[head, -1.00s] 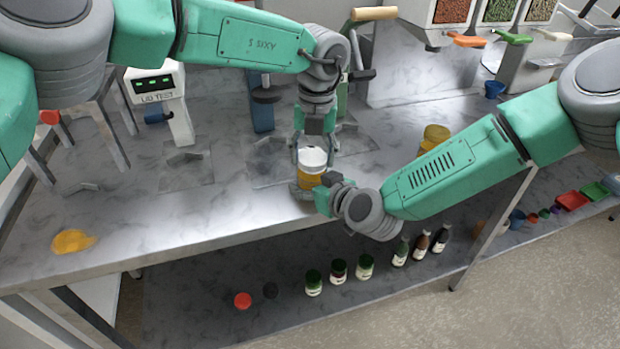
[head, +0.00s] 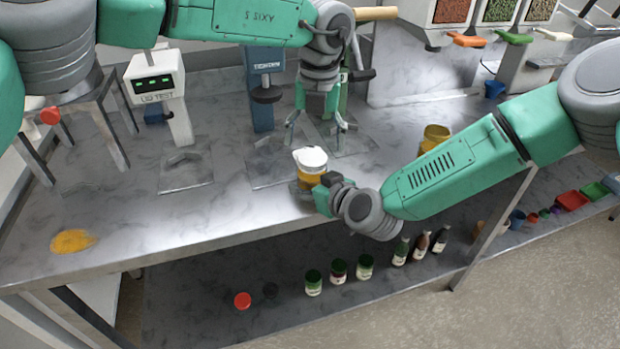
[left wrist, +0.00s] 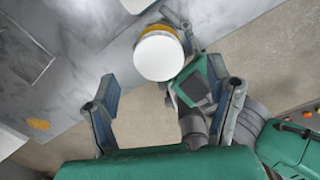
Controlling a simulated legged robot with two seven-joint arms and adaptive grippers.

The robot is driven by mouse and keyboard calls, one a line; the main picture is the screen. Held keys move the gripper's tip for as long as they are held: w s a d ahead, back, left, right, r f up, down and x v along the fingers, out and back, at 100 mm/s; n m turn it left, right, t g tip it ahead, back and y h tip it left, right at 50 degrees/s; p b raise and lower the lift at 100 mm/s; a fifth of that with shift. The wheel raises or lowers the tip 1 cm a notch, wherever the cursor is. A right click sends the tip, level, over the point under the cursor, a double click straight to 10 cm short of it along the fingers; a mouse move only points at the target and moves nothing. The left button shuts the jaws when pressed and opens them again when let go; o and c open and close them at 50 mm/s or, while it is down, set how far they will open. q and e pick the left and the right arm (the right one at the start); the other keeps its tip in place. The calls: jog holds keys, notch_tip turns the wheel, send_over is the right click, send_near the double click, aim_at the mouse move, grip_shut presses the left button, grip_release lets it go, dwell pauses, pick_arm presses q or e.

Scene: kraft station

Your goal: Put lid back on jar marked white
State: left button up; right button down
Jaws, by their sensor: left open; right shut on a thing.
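The jar (head: 310,182) has a yellow-orange body and stands near the front edge of the worktop. The white lid (head: 310,158) rests on its top and looks slightly tilted; I cannot tell whether it is seated. My right gripper (head: 310,188) is shut on the jar low on its side. My left gripper (head: 316,128) is open and empty, above and slightly behind the lid, not touching it. In the left wrist view the round lid (left wrist: 158,56) hides most of the jar, and the left fingers (left wrist: 165,103) are spread wide.
A yellow container (head: 435,136) stands to the right behind my right arm. A lab test device (head: 163,88) and a blue press-like stand (head: 262,90) are at the back left. A yellow pile (head: 72,241) lies at left. Several jars and bottles stand on the lower shelf (head: 205,300).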

jog(key=shift+f, duration=0.15)
pick_arm(q)
notch_tip(320, 180, up, 8)
jog(key=shift+s+d, duration=0.15)
jog(key=shift+d, duration=0.05)
jog(key=shift+f, duration=0.1)
pick_arm(e)
jog(key=c, duration=0.5)
grip_release()
jog(key=shift+c, duration=0.2)
jog(key=v, duration=1.2)
jog(key=shift+w+d, duration=0.1)
